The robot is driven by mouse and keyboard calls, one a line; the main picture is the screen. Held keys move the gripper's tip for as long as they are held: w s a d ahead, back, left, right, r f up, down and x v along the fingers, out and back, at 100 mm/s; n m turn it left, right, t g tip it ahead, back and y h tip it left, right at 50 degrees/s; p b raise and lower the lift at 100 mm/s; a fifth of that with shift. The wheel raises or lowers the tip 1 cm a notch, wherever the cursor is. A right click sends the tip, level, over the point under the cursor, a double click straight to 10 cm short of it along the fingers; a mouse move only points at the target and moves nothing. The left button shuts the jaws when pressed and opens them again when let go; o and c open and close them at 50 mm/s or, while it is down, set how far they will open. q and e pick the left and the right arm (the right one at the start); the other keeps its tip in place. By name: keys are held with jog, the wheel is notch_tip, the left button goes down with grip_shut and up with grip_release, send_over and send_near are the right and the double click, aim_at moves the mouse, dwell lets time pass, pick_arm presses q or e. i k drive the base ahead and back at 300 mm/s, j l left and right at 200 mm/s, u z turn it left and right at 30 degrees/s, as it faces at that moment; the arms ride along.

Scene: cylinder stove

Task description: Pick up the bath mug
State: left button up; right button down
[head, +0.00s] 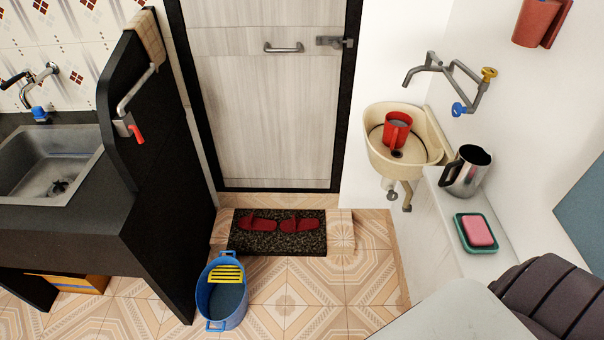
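A metallic mug (467,172) with a dark handle stands upright on the white ledge to the right of the basin. A red cup-like container (538,22) is on the right wall, cut off by the top edge. I cannot tell which of these is the bath mug. Neither of my grippers is in view, and nothing is seen touching any of these vessels.
A pink soap (477,230) in a green dish lies on the white ledge (480,264). A blue bucket (222,308) stands on the tiled floor beside the black counter (165,215). Red slippers (297,225) lie on a dark mat before the closed door (265,110). The floor between is clear.

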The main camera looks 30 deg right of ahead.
aim_at(398, 125)
jog(key=z, duration=1.55)
jog(key=i+j, duration=0.1)
jog(key=i, duration=0.15)
